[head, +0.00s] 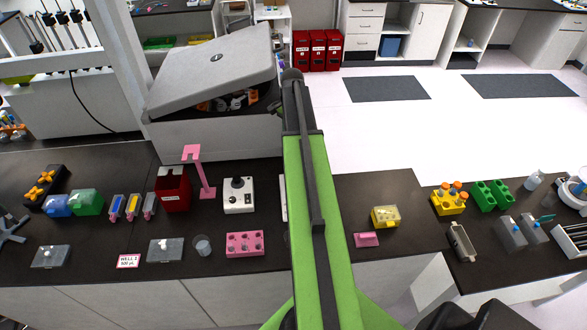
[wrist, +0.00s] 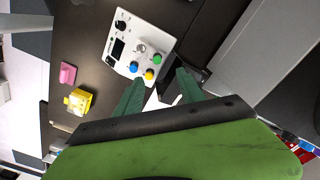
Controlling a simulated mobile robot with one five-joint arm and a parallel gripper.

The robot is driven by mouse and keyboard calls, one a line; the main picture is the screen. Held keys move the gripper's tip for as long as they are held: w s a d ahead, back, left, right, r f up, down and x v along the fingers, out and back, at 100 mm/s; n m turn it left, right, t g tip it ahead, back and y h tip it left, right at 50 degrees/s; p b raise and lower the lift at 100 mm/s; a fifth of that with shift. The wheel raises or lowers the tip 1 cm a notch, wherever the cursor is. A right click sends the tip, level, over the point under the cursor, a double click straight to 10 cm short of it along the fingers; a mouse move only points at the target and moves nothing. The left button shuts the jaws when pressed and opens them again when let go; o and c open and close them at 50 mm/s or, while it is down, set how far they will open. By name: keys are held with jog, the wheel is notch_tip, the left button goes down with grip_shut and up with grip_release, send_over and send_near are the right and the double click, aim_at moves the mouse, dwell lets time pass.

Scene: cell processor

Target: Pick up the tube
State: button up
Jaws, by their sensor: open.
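My gripper (wrist: 160,77) shows in the wrist view with its two green fingers apart and nothing seen between them. In the head view my green arm hides the gripper. Several orange-capped tubes (head: 457,186) stand in a yellow rack (head: 449,205) on the right part of the bench, away from my arm. I cannot tell which tube is meant. No tube is clear in the wrist view.
A grey machine (head: 205,125) with a tilted lid stands behind the bench, left of my arm. A pink rack (head: 245,244), a joystick box (head: 238,195) and a red container (head: 173,190) stand left. A yellow box (head: 385,216) and green rack (head: 490,196) stand right.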

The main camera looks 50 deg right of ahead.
jog(key=f+b, duration=1.2)
jog(key=shift+s+d+f, duration=0.2)
jog(key=shift+s, duration=0.05)
jog(key=shift+r, duration=0.15)
jog(key=f+b, duration=0.5)
jog(key=shift+s+d+f, duration=0.15)
jog(key=shift+s+f, duration=0.05)
jog(key=shift+r, duration=0.2)
grip_shut()
